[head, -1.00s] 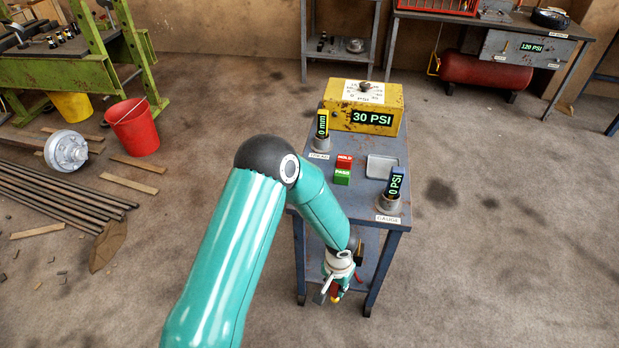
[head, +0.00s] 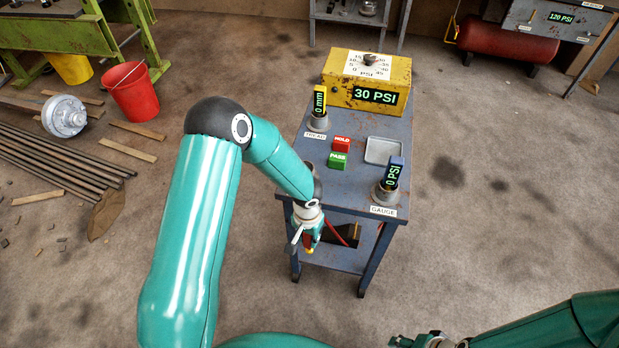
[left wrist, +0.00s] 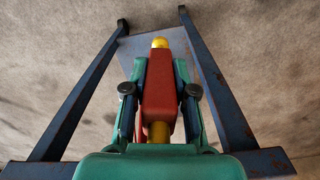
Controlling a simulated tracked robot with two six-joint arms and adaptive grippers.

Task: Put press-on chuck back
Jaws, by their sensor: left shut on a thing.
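My left gripper (head: 306,246) is shut on the press-on chuck (left wrist: 160,85), a red body with yellow ends. The left wrist view shows it between the two fingers, one yellow tip pointing away from the gripper. In the head view the chuck (head: 309,243) is small and mostly hidden by the gripper, in front of the cart's (head: 350,195) near left side. A red hose (head: 340,238) shows beside it under the cart top. My right gripper (head: 428,342) is at the bottom edge, cut off, its fingers not clear.
The cart top holds a yellow box (head: 366,80) reading 30 PSI, a tread gauge (head: 318,115), a pressure gauge (head: 390,180), red HOLD and green PASS buttons (head: 338,160) and a grey tray (head: 383,150). The cart has a lower shelf (head: 335,257). Floor to the right is clear.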

